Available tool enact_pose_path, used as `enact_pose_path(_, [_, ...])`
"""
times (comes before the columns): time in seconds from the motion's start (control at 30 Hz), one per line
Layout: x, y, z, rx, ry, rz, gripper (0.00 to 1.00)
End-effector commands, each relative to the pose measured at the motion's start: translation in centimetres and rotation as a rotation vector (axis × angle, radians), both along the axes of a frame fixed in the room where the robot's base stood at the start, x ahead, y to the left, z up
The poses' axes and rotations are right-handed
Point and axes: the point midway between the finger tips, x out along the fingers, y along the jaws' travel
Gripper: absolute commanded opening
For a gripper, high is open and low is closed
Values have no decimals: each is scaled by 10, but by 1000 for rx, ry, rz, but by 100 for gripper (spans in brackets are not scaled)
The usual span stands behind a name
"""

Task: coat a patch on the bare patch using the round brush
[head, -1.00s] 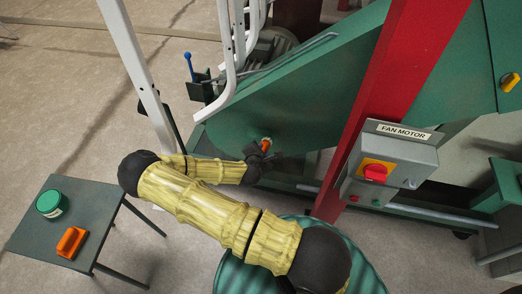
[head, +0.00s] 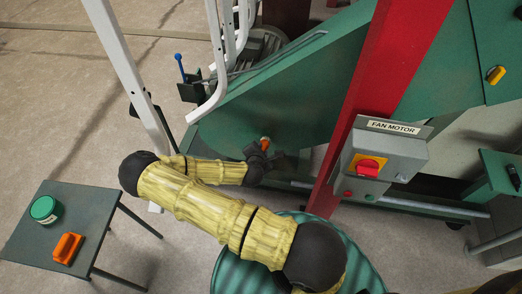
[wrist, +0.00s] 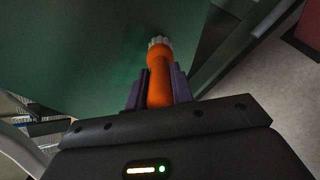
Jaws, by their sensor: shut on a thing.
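My gripper (wrist: 160,72) is shut on the round brush (wrist: 158,86), which has an orange handle and pale bristles at its far end. The bristles point at a dark green panel (wrist: 85,50) in the wrist view; I cannot tell whether they touch it. In the head view my gripper (head: 263,153) is beside the lower part of the big green sloped panel (head: 270,105), with the orange brush (head: 265,141) just showing. I cannot pick out a bare patch on the panel in either view.
A small dark table (head: 95,212) at left bears a green-lidded pot (head: 45,208) and an orange block-like thing (head: 67,248). A red post (head: 370,100) with a grey fan motor box (head: 385,158) stands right of my arm.

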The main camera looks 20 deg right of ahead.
Motion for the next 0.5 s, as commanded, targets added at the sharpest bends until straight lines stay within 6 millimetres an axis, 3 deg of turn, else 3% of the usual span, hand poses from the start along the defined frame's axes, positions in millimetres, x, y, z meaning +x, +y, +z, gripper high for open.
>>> enact_pose_path(0.5, [-13,-19,1,-1,-1,-3,0])
